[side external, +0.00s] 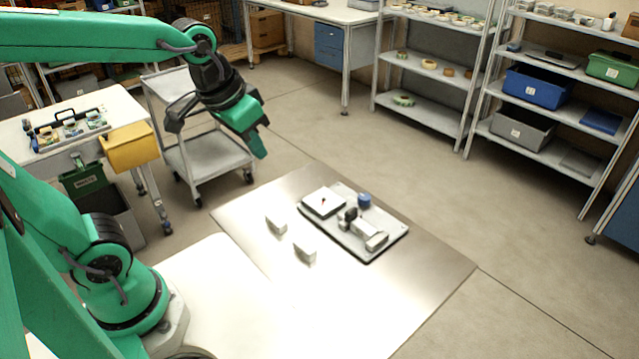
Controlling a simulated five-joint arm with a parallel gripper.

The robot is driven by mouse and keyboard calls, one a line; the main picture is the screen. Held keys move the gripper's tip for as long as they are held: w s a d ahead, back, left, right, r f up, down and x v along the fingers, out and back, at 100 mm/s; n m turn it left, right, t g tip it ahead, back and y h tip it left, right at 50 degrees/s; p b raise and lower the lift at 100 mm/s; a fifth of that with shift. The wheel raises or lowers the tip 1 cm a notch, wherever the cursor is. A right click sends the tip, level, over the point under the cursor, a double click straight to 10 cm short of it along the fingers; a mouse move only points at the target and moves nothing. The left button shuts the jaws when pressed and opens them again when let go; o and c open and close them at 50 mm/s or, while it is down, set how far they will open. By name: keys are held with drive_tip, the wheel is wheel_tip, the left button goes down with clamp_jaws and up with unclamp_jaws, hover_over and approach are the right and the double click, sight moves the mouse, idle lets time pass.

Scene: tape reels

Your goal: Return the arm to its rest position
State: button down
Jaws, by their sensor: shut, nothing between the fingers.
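My green arm reaches across the top left of the side external view, raised well above the floor. My gripper (260,152) hangs at its end, pointing down, shut and empty. It appears in front of the wheeled cart and up and left of the work mat, touching nothing that I can see. On the metal work mat (430,262) lies a grey tray (385,222) with a white square plate (323,201), a blue round part (364,200) and small white and black parts. Two small white blocks (276,224) (305,251) stand on the mat left of the tray.
A grey wheeled cart (215,160) stands behind my gripper. A white table (30,165) with a yellow bin (130,147) is at left. Shelves (430,110) with tape reels and bins (537,88) line the back right. The floor right of the mat is clear.

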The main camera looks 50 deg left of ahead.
drive_tip(key=s+t, duration=0.1)
drive_tip(key=s, duration=0.5)
drive_tip(key=shift+a+f, duration=0.25)
drive_tip(key=shift+f, duration=0.05)
idle(0.8)
